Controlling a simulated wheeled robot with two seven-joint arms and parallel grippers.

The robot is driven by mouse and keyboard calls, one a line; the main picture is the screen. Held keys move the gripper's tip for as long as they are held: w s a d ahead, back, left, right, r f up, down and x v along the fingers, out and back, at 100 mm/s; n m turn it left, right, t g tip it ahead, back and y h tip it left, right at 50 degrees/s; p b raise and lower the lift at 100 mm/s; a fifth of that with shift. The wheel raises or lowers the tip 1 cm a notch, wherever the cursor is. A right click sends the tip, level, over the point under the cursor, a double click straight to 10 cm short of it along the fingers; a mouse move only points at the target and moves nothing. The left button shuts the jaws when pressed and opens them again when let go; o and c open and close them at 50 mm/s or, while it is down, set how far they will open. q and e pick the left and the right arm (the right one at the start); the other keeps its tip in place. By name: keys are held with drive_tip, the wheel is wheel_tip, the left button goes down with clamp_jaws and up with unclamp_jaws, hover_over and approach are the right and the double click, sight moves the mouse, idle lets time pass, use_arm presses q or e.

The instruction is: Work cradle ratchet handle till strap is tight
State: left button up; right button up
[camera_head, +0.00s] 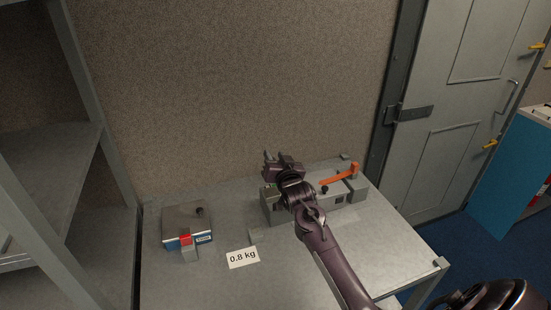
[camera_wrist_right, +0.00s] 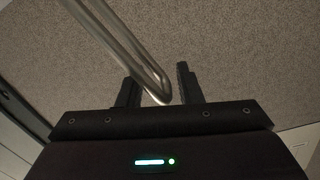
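The grey winch console (camera_head: 350,209) stands at the back right of the bench. An orange lever (camera_head: 339,179) sits on its right part. My right gripper (camera_head: 268,156) is above the console's left part, and my arm hides much of the console's middle. In the right wrist view, its two fingers (camera_wrist_right: 157,88) are apart. A bent metal bar (camera_wrist_right: 122,42) reaches down from the top left, its rounded end between the fingers; I cannot tell whether it touches either. Whether this bar is the ratchet handle is unclear, and no strap can be made out. My left gripper is not in view.
A box with a grey top (camera_head: 185,218), blue band and red tab stands on the bench's left. A "0.8 kg" label (camera_head: 243,258) lies in front. A grey shelf unit (camera_head: 50,160) is left, a door (camera_head: 450,120) right.

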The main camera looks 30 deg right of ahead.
drive_tip(key=b+v, duration=0.2)
drive_tip(key=v, duration=0.5)
drive_tip(key=shift+s, duration=0.45)
drive_tip(key=shift+a, duration=0.1)
drive_tip(key=w+n, duration=0.1)
drive_tip(key=w, duration=0.1)
drive_tip(key=w+d+n+p, duration=0.1)
drive_tip(key=w, duration=0.2)
drive_tip(key=w+n, duration=0.1)
drive_tip(key=w, duration=0.2)
drive_tip(key=shift+w+d+f+n+t+p, duration=0.1)
drive_tip(key=shift+d+f+n+t+p, duration=0.05)
drive_tip(key=shift+d+n+t+p, duration=0.2)
drive_tip(key=shift+a, duration=0.1)
drive_tip(key=shift+c, duration=0.2)
clamp_jaws()
